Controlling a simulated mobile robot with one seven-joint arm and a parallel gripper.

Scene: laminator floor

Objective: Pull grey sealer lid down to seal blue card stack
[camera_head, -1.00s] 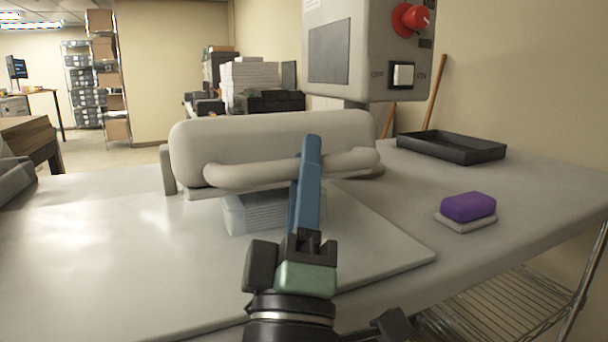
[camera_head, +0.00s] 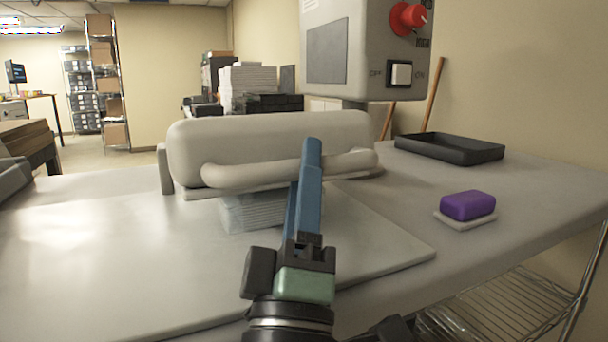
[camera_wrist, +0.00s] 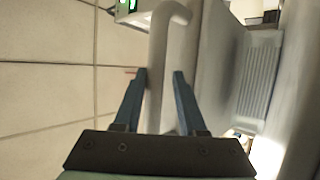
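The grey sealer lid (camera_head: 270,137) is a long rounded block with a bar handle (camera_head: 230,176) along its front. It hangs above the pale blue-grey card stack (camera_head: 252,213), which sits under it on the flat base. A ribbed block in the wrist view (camera_wrist: 258,85) looks like the same stack. My gripper (camera_head: 312,147) has blue fingers and is at the handle's middle. In the wrist view my gripper (camera_wrist: 161,77) has its fingers apart, with the handle bar (camera_wrist: 157,62) between them. A narrow gap seems to show beside the right finger. Contact with the left finger is unclear.
A control box (camera_head: 345,55) with a red knob (camera_head: 408,18) and a white switch (camera_head: 401,74) hangs above the right end. A purple block (camera_head: 467,205) on a pale pad and a black tray (camera_head: 449,147) stand right. The tabletop at left is clear.

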